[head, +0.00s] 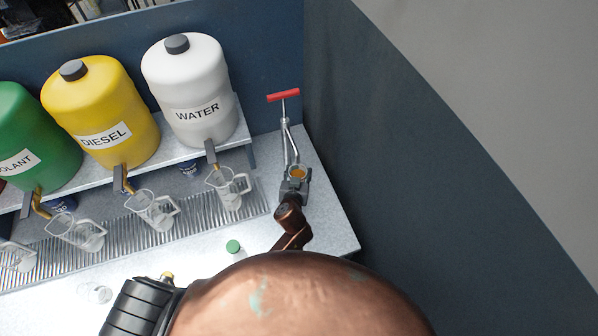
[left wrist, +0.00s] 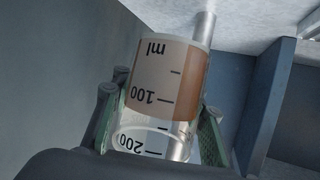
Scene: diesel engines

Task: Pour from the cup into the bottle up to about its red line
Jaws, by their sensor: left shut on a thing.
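My left gripper (head: 296,182) is shut on a clear measuring cup (head: 298,172) with orange-brown liquid in it, above the right end of the bench. In the left wrist view the cup (left wrist: 165,85) shows upside-down "ml", 100 and 200 marks, between the green-padded fingers. A small bottle with a green cap (head: 234,246) stands on the bench, partly hidden by my arm; I see no red line on it, and cannot tell if it is the task's bottle. My right gripper is not in view.
White WATER (head: 187,90), yellow DIESEL (head: 100,105) and green (head: 35,135) tanks line a shelf. Clear jugs (head: 228,188) stand on a ribbed grate below. A dark wall bounds the right.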

